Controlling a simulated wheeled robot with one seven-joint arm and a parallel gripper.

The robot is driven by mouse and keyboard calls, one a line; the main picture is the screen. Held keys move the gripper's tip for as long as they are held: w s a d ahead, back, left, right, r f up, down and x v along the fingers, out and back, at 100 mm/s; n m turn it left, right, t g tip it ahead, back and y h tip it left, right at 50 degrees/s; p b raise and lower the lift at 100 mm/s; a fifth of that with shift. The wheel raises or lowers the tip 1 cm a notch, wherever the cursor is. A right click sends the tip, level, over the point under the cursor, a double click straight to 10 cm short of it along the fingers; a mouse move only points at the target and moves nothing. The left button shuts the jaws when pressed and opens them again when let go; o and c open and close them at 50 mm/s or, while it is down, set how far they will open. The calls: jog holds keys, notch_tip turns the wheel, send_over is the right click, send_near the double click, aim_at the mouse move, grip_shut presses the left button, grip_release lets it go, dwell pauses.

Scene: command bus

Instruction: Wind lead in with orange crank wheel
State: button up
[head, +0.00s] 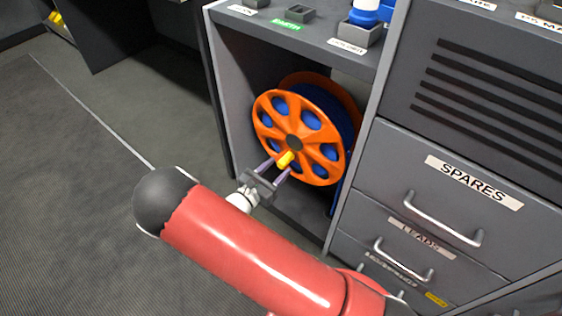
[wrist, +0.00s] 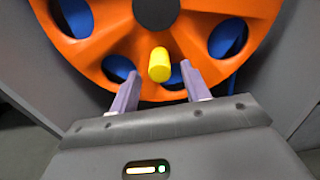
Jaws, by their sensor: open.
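The orange crank wheel (head: 325,158) is the near face of a reel in an open bay of the grey cabinet. Blue lead (head: 339,107) shows behind it and through its round holes. A yellow crank knob (head: 285,159) sticks out from the lower part of the wheel. My gripper (head: 276,167) is open in front of the wheel. In the wrist view the wheel (wrist: 105,48) fills the top, and the yellow knob (wrist: 159,65) lies between the tips of my two purple fingers (wrist: 158,82), with a gap visible on both sides. Depth along the knob is hard to tell.
The bay's left wall (head: 222,100) and the drawer cabinet (head: 375,150) close in on the reel. Drawer handles (head: 443,222) stick out at the right. A shelf with small trays (head: 295,13) lies above. The floor (head: 90,190) at left is clear.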

aim_at(279, 166)
jog(key=shift+x, duration=1.7)
grip_shut()
